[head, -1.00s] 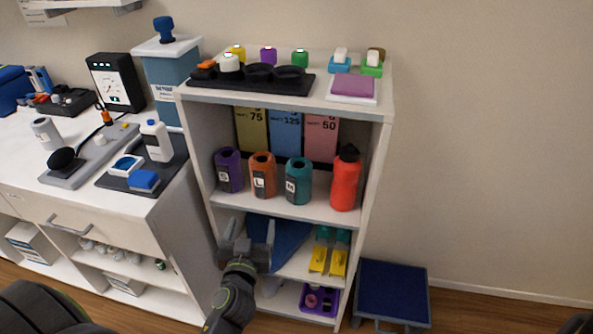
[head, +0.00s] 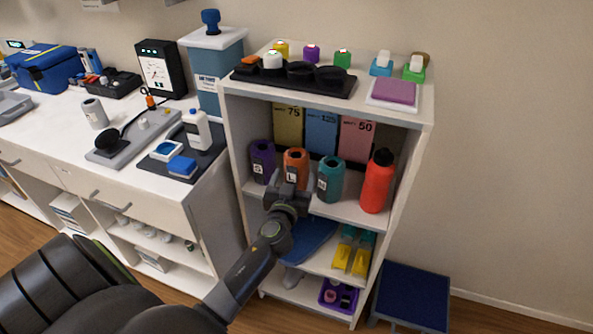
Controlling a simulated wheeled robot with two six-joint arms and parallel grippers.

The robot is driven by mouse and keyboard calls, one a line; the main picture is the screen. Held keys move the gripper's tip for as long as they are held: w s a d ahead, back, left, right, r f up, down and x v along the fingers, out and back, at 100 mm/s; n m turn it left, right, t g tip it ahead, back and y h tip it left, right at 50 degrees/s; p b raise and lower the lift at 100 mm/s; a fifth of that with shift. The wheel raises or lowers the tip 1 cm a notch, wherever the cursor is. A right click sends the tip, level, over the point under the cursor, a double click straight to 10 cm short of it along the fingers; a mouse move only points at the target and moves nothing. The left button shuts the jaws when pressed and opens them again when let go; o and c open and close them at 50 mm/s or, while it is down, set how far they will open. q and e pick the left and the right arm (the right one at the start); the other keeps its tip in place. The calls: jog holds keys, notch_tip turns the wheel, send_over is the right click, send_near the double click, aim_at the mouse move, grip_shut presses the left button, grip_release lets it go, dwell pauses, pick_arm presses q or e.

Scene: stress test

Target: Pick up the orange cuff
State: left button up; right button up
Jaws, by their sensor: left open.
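The orange cuff (head: 296,166) is a rolled, upright cylinder with a pale label, standing on the middle shelf of the white shelf unit. A purple cuff (head: 262,160) stands to its left and a teal cuff (head: 330,180) to its right. My left gripper (head: 288,187) is open and empty, in front of the shelf and just below the orange cuff in the picture. It hides the cuff's lower end. I cannot tell whether a finger touches the cuff. My right gripper is out of view.
A red bottle (head: 377,181) stands right of the teal cuff. Coloured boxes (head: 321,130) stand behind the cuffs. The shelf unit's right wall (head: 408,190) and the middle shelf's front edge bound the space. A blue-topped step stool (head: 413,292) is on the floor at right.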

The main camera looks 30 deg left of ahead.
pick_arm(q)
jog(key=shift+p+x, duration=0.55)
jog(key=shift+x, duration=2)
jog(key=shift+c, duration=0.3)
jog(key=shift+r, duration=0.1)
jog(key=c, duration=0.8)
